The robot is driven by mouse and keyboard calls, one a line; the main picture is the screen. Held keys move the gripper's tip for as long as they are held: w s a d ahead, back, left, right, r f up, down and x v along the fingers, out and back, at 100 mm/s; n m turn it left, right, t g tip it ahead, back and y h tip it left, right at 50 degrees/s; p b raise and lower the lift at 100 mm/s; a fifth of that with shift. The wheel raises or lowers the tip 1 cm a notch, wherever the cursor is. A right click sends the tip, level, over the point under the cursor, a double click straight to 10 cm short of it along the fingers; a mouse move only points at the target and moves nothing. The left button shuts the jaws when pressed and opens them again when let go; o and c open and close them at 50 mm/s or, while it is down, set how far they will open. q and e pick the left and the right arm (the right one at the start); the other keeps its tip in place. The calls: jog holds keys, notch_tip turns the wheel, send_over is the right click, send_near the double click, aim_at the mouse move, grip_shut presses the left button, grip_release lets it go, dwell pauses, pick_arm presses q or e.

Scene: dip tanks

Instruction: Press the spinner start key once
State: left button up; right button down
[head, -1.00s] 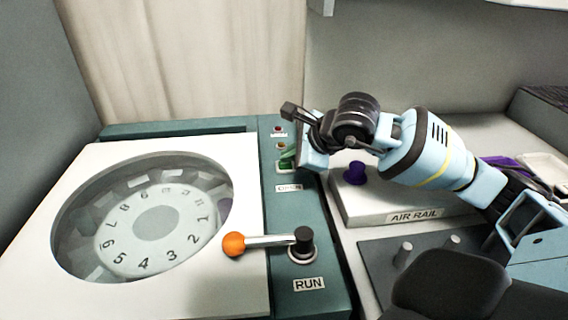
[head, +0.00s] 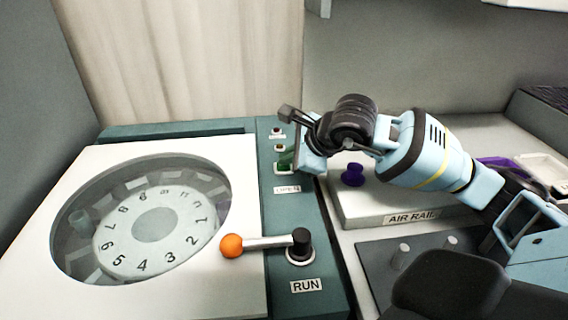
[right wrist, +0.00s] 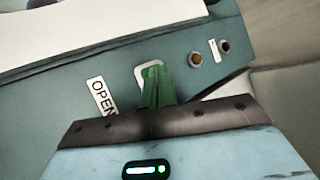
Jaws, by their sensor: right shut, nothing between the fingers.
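The spinner machine has a white top with a round window (head: 140,158) over a numbered dial (head: 155,222). On its teal panel is a green key (head: 282,168) in a pale frame, partly covered by my right gripper. The frame (right wrist: 146,70) also shows in the right wrist view, beside the OPEN label (right wrist: 101,96); the key's face is hidden there. My right gripper (head: 286,156) is shut and empty, its green fingers (right wrist: 156,84) over the key. I cannot tell whether they touch it. My left gripper is not in view.
A lever with an orange ball (head: 231,245) lies level above the RUN label (head: 306,286). Red (head: 276,131) and amber (head: 279,147) lamps sit behind the key. The AIR RAIL block (head: 370,208) with a purple knob (head: 352,174) stands right, under my forearm.

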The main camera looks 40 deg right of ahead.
aim_at(286, 168)
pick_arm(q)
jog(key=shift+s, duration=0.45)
pick_arm(e)
jog(key=shift+s+a+f, duration=0.1)
jog(key=shift+a+f, duration=0.05)
jog(key=shift+a, duration=0.1)
